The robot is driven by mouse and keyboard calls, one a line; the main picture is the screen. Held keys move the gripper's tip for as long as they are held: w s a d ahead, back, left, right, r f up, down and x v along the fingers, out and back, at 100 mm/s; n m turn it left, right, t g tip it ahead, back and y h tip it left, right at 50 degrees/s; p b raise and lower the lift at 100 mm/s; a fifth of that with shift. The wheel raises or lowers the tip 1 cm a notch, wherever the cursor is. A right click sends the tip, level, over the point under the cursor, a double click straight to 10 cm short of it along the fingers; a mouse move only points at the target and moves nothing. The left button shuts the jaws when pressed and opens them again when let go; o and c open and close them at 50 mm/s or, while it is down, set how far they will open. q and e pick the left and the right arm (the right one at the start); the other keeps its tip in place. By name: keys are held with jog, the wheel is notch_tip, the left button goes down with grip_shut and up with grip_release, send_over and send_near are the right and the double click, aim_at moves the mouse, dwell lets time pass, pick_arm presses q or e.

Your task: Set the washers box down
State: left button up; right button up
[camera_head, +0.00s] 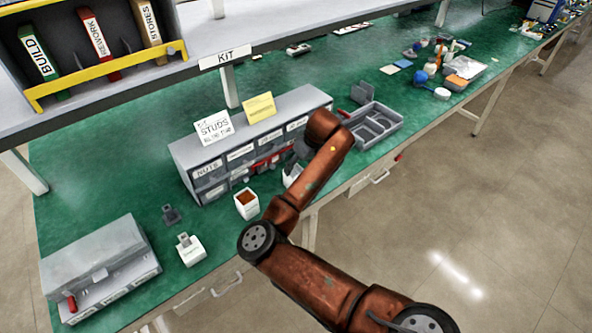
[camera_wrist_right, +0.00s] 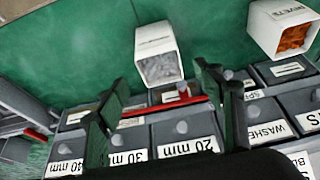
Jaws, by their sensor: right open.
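A white open-topped box with grey contents (camera_wrist_right: 160,58) is on the green bench top, in front of the drawer cabinet. Its label is not readable, so I cannot confirm that it is the washers box. In the head view a white box (camera_head: 290,177) shows partly behind my right arm. My right gripper (camera_wrist_right: 160,84) is open, its two green fingers apart, with that box just beyond the fingertips. In the head view the right gripper (camera_head: 302,150) is mostly hidden by its arm. My left gripper is not in view.
The grey drawer cabinet (camera_head: 215,168) has labelled drawers, including one marked WASHERS (camera_wrist_right: 268,131). A white rivets box with orange contents (camera_head: 246,204) stands beside the white box. A grey compartment tray (camera_head: 375,124) lies right of the cabinet. A shelf overhangs the back left.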

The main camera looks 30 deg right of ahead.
jog(key=shift+p+v, duration=0.3)
jog(key=shift+v, duration=2.3)
